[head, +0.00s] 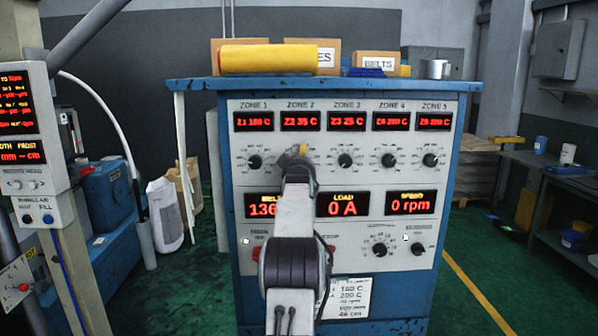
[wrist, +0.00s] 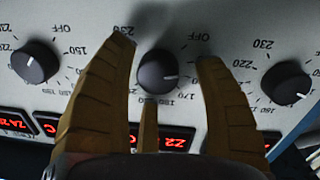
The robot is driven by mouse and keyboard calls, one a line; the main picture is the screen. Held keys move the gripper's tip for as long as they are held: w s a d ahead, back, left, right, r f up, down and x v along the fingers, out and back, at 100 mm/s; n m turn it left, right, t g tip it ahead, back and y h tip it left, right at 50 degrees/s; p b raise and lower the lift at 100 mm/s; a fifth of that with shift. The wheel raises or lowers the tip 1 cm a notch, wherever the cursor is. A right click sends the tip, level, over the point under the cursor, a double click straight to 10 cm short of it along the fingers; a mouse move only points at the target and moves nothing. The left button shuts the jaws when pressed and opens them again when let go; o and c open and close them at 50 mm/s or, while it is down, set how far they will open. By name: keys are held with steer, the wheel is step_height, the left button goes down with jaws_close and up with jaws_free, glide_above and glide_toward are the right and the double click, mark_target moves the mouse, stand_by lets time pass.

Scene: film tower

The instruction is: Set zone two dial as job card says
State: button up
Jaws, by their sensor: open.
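The zone two dial (wrist: 157,70), a black knob with a white pointer line, sits between the spread fingers of my gripper (wrist: 165,50). The wrist view is upside down, and the pointer there points right. My gripper is open around the knob, and I cannot tell whether any finger touches it. In the head view my gripper (head: 298,155) covers this dial. The zone two display (head: 300,121) seems to read 35 C. The job card (head: 350,297) is on the lower panel, partly behind my arm; one line seems to read 200 C.
The zone one dial (head: 255,161) and zone three dial (head: 345,160) flank my gripper closely. They also show in the wrist view, zone one (wrist: 285,82) at right and zone three (wrist: 35,61) at left. A yellow roll (head: 268,58) lies on the cabinet top.

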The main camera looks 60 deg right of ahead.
steer(key=v, duration=1.1)
steer(key=shift+a, duration=0.2)
steer(key=shift+r, duration=0.1)
steer(key=shift+s, duration=0.1)
